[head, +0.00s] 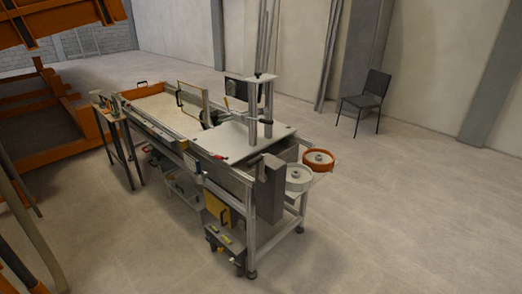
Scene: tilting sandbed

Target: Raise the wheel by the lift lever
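A long metal test bench, the sandbed (158,104), stands in the middle of the view, with a pale sand bed at its far left end. An orange-rimmed round part (318,160) and a white one (298,178) sit at the bench's right end; I cannot tell if either is the wheel. Neither of my grippers is in view.
A small side table (110,113) stands close to the bench's left side. Bins and tools sit on the lower shelf (185,188). A dark chair (368,98) stands near the back wall. An orange steel structure (60,135) is at far left. The floor in front and right is clear.

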